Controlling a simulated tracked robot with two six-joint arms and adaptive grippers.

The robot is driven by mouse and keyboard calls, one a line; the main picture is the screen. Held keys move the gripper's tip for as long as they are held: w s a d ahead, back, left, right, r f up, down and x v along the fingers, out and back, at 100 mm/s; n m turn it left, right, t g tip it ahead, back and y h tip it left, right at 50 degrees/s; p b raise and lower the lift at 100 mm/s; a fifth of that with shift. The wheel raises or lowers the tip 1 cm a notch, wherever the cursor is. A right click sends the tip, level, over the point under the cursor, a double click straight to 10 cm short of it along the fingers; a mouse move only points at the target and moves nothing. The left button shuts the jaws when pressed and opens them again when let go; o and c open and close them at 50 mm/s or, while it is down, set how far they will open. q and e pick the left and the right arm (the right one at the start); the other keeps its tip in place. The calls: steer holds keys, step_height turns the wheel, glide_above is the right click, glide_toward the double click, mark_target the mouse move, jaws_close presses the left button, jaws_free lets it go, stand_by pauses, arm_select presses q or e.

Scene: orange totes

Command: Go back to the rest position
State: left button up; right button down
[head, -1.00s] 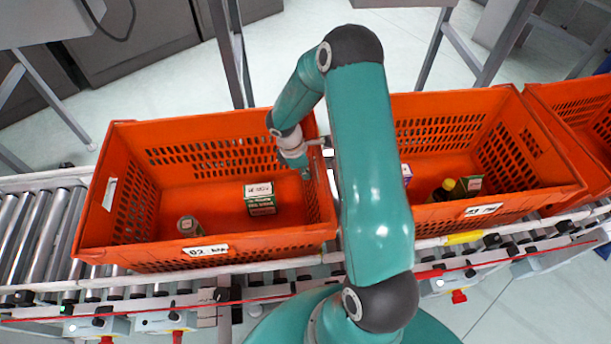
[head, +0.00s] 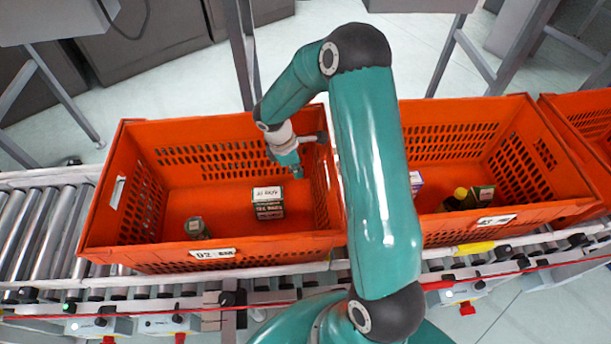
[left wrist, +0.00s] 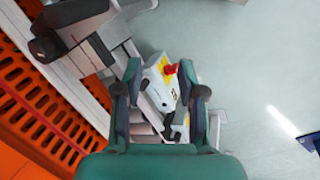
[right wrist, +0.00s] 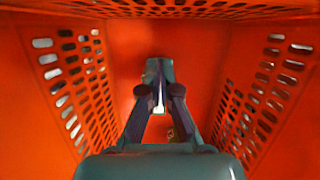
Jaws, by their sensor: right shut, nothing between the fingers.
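My right gripper (head: 293,170) hangs inside the left orange tote (head: 160,254), near its right wall and above the box inside. In the right wrist view the right gripper (right wrist: 158,72) points down into the orange tote, its fingers together and empty. My left gripper (left wrist: 165,92) shows only in the left wrist view. Its fingers are spread apart with nothing held between them, above the conveyor edge and pale floor. The left arm is not in the head view.
The left tote holds a small box (head: 268,203) and a can (head: 197,228). The right tote (head: 555,206) holds a dark bottle (head: 459,198) and small boxes. Another tote (head: 590,106) stands at the far right. Rollers (head: 50,225) lie bare at the left.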

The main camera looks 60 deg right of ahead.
step_height(320, 180, up, 6)
steer(key=shift+w+a+r, duration=0.25)
steer(key=shift+w+a, duration=0.1)
steer(key=shift+a, duration=0.1)
